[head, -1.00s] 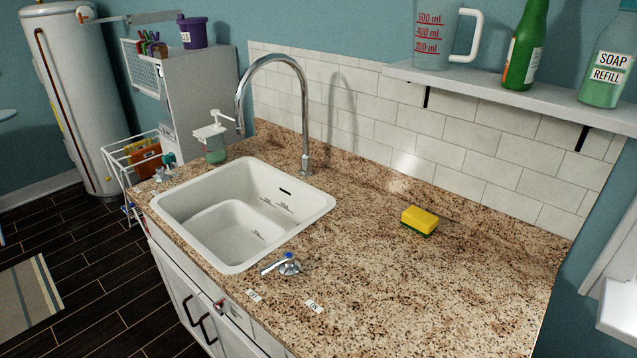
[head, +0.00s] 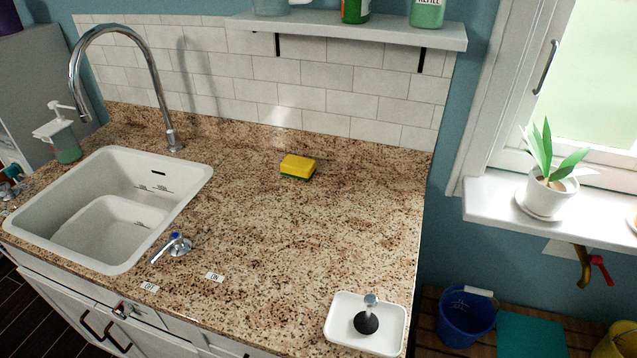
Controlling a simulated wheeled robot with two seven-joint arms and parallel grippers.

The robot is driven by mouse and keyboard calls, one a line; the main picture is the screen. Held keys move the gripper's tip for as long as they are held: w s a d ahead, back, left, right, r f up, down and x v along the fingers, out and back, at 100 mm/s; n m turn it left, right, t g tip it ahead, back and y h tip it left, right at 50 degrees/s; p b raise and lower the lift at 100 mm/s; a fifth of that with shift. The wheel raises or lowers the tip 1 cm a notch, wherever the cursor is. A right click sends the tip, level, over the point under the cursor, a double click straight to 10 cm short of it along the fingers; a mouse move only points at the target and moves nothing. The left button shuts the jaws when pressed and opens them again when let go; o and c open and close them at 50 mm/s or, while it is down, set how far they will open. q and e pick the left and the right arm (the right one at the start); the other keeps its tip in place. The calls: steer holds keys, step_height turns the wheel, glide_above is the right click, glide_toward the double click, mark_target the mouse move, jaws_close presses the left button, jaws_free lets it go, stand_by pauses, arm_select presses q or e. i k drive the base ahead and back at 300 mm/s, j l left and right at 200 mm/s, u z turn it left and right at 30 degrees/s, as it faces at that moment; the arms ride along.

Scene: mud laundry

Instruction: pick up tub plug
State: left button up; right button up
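A black tub plug (head: 367,322) with a metal knob on top stands upright in a small white tray (head: 341,345). The tray lies at the near right corner of the speckled granite counter (head: 250,240). Neither of my grippers shows in the head view, so I cannot tell their state.
A white sink (head: 35,215) with a tall chrome faucet (head: 159,75) is at the left. A lever handle (head: 174,246) and small labels lie near its right side. A yellow sponge (head: 298,166) sits mid-counter. A shelf (head: 350,29) overhangs the back. A blue bucket (head: 465,322) stands right of the counter.

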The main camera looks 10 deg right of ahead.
mark_target(366, 324)
steer(key=u, duration=1.35)
steer(key=k+l, duration=0.5)
steer(key=l, duration=0.15)
steer(key=k+l, duration=0.5)
steer(key=l, duration=0.15)
